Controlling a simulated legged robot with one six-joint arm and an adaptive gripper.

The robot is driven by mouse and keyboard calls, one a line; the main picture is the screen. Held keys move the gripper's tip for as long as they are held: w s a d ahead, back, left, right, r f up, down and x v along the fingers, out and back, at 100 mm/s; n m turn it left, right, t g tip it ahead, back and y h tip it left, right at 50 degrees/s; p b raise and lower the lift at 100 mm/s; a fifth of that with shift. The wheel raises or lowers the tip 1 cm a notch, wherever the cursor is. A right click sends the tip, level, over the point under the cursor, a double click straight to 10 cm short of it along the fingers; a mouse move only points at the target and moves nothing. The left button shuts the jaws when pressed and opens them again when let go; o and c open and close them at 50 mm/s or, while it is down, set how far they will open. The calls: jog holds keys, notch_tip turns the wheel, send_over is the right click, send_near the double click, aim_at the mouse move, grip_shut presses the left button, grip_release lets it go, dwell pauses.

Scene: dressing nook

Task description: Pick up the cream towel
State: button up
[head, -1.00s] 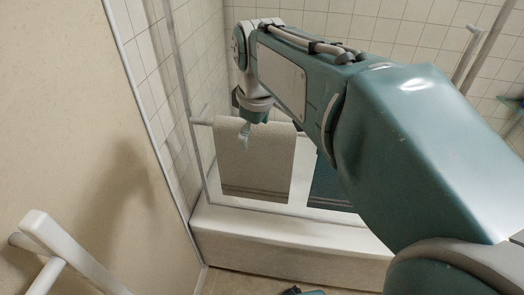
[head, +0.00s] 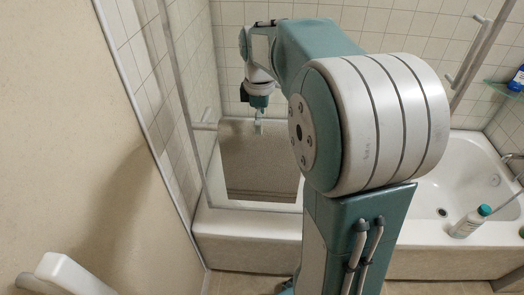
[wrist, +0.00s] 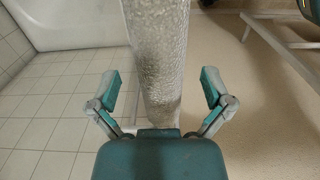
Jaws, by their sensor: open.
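The cream towel (head: 262,168) hangs from a white rail over the side of the bathtub in the head view, with a darker band near its lower edge. In the wrist view the towel (wrist: 158,60) is seen from above as a long textured strip between my fingers. My gripper (head: 259,127) points down at the towel's top edge. In the wrist view my gripper (wrist: 161,88) is open, with one finger on each side of the towel and a gap on both sides. My arm hides part of the rail to the right of the towel.
The white bathtub (head: 425,264) runs behind my arm. A white bottle with a teal cap (head: 468,223) stands on its rim at right. A beige wall (head: 60,130) is close at left. A white rail (wrist: 283,50) shows at right in the wrist view, above beige floor.

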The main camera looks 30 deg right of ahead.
jog(key=f, duration=0.4)
jog(key=shift+s+d, duration=0.1)
jog(key=shift+s, duration=0.1)
jog(key=shift+d+f, duration=0.15)
jog(key=shift+f, duration=0.2)
jog(key=c, duration=1.2)
